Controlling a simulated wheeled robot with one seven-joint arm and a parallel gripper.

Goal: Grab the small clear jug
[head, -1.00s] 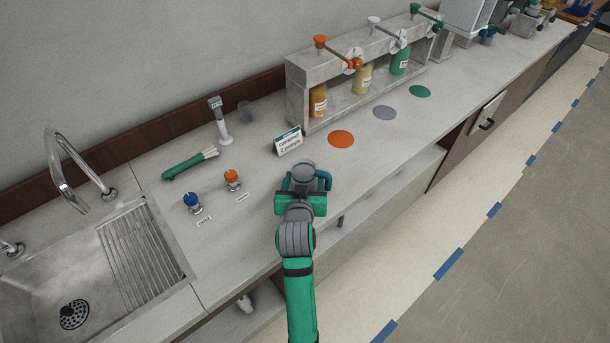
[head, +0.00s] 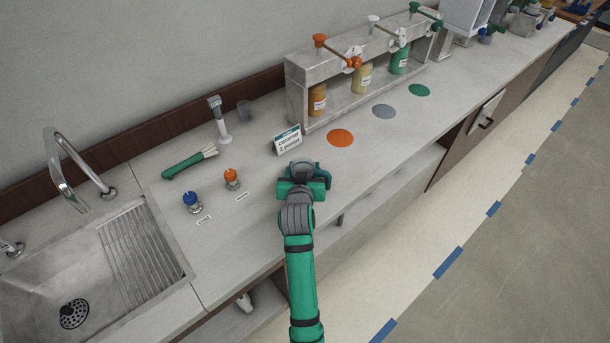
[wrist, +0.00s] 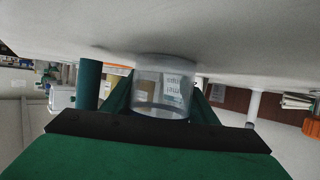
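The small clear jug (head: 303,166) stands on the counter, with a teal handle (head: 324,173) on its right side in the head view. In the wrist view, which is upside down, the clear jug (wrist: 163,85) is straight ahead, and the handle (wrist: 88,85) is on the left. My gripper (wrist: 162,100) has one green finger on each side of the jug's body. The handle is outside the fingers. The fingers look open, with no clear squeeze visible. In the head view my gripper (head: 303,184) partly hides the jug.
A caramel sign (head: 288,140) stands just behind the jug. Syrup pumps in a stone rack (head: 297,95) and an orange disc (head: 340,138) are to the right. Blue and orange knobs (head: 192,202), a leek-like item (head: 188,163) and a sink (head: 90,270) are left.

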